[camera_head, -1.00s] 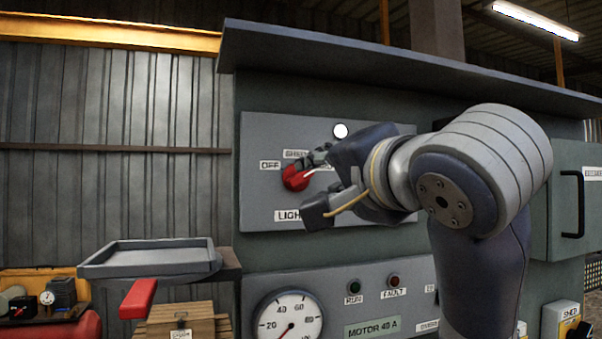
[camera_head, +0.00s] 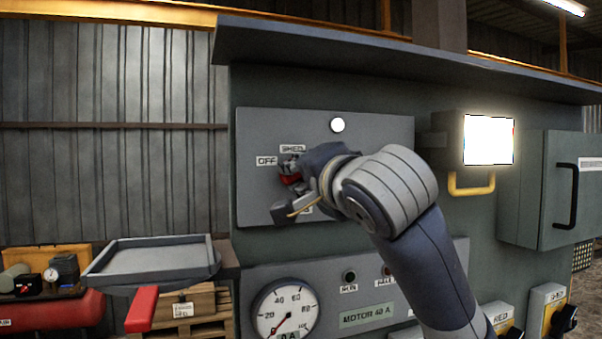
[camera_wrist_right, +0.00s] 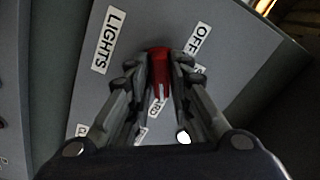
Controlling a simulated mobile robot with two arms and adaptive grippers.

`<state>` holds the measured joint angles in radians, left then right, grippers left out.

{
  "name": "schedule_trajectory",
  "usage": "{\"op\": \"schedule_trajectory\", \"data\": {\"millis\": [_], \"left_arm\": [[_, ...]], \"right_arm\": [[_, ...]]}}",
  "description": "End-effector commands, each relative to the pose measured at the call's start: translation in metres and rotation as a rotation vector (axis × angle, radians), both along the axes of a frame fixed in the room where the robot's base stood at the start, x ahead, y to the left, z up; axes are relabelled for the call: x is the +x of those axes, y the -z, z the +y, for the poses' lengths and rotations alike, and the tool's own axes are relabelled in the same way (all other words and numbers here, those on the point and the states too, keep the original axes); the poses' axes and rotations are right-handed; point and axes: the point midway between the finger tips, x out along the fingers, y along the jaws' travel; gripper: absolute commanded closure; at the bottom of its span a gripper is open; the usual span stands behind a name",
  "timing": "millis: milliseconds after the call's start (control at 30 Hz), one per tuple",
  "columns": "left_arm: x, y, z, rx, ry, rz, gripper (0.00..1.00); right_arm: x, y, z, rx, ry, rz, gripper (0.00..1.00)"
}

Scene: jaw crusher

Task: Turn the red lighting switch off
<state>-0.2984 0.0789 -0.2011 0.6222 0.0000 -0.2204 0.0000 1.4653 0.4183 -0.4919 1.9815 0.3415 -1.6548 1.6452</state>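The red lighting switch (camera_head: 289,176) is a rotary knob on a grey panel (camera_head: 375,130), with an OFF label (camera_head: 266,161) to its left and a SHED label (camera_head: 292,149) above. My right gripper (camera_head: 287,186) is at the knob and partly covers it. In the right wrist view the red knob (camera_wrist_right: 159,72) stands between the two fingertips (camera_wrist_right: 158,66), which sit close against its sides. Its white mark points down there, towards a partly hidden label ending in RD, away from the OFF label (camera_wrist_right: 198,40). My left gripper is not in view.
A white lamp (camera_head: 337,125) is lit above the switch. Below are a gauge (camera_head: 286,312) and a lower panel. A grey tray (camera_head: 150,262) and a red handle (camera_head: 142,309) stick out at lower left.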

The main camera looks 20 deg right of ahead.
Motion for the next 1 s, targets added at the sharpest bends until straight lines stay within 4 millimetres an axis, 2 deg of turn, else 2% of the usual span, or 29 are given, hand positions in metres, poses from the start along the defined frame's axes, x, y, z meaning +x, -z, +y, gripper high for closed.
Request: {"op": "schedule_trajectory", "data": {"millis": [167,533,767,1000], "left_arm": [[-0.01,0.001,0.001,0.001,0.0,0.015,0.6],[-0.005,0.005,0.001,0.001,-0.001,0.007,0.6],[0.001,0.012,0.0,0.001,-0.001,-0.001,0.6],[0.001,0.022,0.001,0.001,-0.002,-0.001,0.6]], "right_arm": [[0.0,0.0,0.0,0.0,0.0,0.0,1.0],[0.0,0.001,0.0,-0.062,0.0,-0.001,1.0],[0.0,0.002,0.001,-0.216,-0.001,-0.005,1.0],[0.0,0.002,0.001,-0.44,-0.002,-0.012,1.0]]}}
